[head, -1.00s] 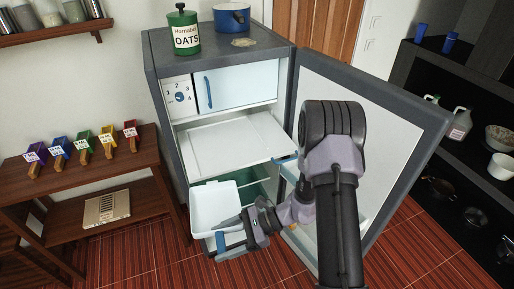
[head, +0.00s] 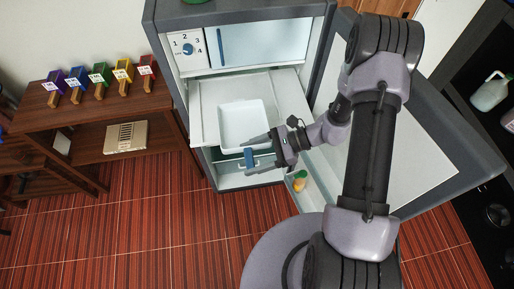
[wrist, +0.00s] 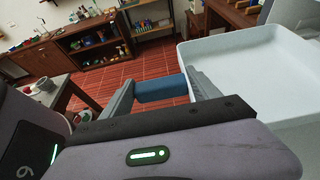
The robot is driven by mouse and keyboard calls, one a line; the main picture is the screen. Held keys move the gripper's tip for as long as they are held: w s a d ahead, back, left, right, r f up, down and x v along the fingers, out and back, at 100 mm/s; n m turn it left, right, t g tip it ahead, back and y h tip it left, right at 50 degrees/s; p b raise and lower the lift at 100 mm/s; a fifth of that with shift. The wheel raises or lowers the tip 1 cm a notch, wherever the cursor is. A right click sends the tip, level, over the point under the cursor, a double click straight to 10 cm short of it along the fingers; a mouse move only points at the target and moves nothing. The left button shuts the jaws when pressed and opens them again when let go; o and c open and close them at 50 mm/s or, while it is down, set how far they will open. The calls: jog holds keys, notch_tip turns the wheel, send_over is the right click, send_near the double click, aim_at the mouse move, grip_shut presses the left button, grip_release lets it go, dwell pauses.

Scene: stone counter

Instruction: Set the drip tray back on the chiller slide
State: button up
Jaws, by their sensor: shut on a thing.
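The drip tray (head: 243,122) is a white, shallow, open tray with a blue handle (head: 248,158) at its front. My gripper (head: 254,152) is shut on this handle, and the handle also shows between the fingers in the wrist view (wrist: 162,90). The tray (wrist: 245,70) fills the right of the wrist view and looks empty. In the head view it overlaps the front of the white chiller slide (head: 291,93), a flat shelf in the open chiller. I cannot tell whether tray and slide touch. The tray hides part of the slide.
The open chiller door (head: 400,135) stands right of my arm. A dial panel (head: 187,47) and a closed compartment (head: 260,42) sit above the slide. A lower chiller compartment (head: 235,180) shows under the tray. A wooden bench (head: 85,125) with colored scoops stands left.

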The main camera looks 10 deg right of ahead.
aim_at(242, 114)
jog(key=shift+s+a, duration=0.25)
jog(key=shift+a, duration=0.05)
jog(key=w+f+b, duration=0.1)
jog(key=w+b, duration=0.1)
jog(key=w+f+b, duration=0.1)
jog(key=w+b, duration=0.1)
jog(key=w+f+b, duration=0.2)
jog(key=shift+w+d, duration=0.2)
jog(key=shift+d, duration=0.05)
jog(key=w+b, duration=0.8)
jog(key=w, duration=0.6)
jog(key=shift+f, duration=0.15)
jog(key=shift+f+b, duration=0.75)
jog(key=shift+f, duration=0.35)
jog(key=o, duration=1.9)
